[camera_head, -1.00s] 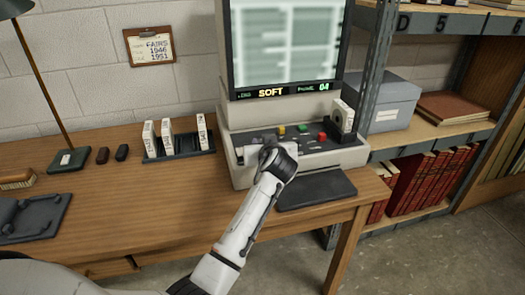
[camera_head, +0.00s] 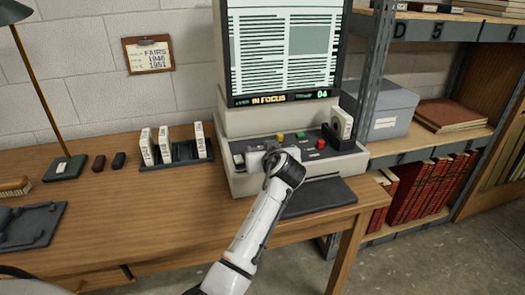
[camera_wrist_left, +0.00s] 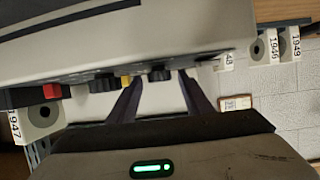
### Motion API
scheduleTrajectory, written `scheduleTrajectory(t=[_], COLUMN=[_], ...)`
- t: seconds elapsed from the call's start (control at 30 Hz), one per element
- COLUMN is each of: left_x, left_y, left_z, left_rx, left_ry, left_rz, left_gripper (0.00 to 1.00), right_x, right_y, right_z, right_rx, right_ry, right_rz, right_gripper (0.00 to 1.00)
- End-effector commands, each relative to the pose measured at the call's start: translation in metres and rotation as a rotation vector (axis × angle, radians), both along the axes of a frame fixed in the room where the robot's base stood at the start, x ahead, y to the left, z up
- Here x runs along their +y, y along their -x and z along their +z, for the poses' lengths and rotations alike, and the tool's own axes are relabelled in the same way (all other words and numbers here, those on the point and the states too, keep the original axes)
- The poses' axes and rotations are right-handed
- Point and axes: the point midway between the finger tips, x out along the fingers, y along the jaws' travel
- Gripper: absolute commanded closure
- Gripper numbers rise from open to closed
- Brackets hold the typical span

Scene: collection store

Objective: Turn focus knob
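The microfilm reader (camera_head: 232,122) stands on the desk with its screen (camera_head: 284,50) lit. The screen shows sharp page text and the words "IN FOCUS" with "04". My left gripper (camera_head: 256,158) is at the left front of the reader's control panel; its fingers are mostly hidden in the head view. In the left wrist view the left gripper (camera_wrist_left: 160,78) is open, its fingertips on either side of a black knob (camera_wrist_left: 160,75), with small gaps visible. A second black knob (camera_wrist_left: 103,82) is beside it. No label shows on either knob. My right gripper is not in view.
A rack (camera_head: 182,155) of boxes stands left of the reader. A metal shelf (camera_head: 372,90) is close on the right.

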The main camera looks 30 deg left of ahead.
Motion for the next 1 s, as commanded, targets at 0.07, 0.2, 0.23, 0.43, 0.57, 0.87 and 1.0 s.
scheduleTrajectory(t=[0.07, 0.2, 0.23, 0.43, 0.57, 0.87, 1.0], left_x=[0.0, -0.005, -0.008, -0.034, -0.051, -0.069, -0.07], left_y=[0.0, 0.004, 0.006, 0.03, 0.046, 0.065, 0.065], left_z=[0.0, 0.003, 0.004, 0.018, 0.028, 0.039, 0.04], left_rx=[0.0, -0.002, -0.002, -0.002, -0.003, 0.0, 0.0], left_ry=[0.0, 0.0, 0.0, 0.004, 0.004, 0.0, 0.0], left_rz=[0.0, -0.001, -0.001, -0.003, -0.001, 0.0, 0.0], left_gripper=[0.54, 0.54, 0.54, 0.54, 0.54, 0.54, 0.54], right_x=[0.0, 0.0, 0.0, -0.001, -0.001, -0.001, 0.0], right_y=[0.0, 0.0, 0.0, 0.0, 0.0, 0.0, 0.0], right_z=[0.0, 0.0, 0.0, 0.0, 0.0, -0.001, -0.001], right_rx=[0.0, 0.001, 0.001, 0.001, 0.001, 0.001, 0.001], right_ry=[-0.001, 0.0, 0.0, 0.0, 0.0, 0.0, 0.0], right_rz=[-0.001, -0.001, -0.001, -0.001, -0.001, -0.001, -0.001], right_gripper=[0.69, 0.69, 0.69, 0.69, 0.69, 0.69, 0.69])
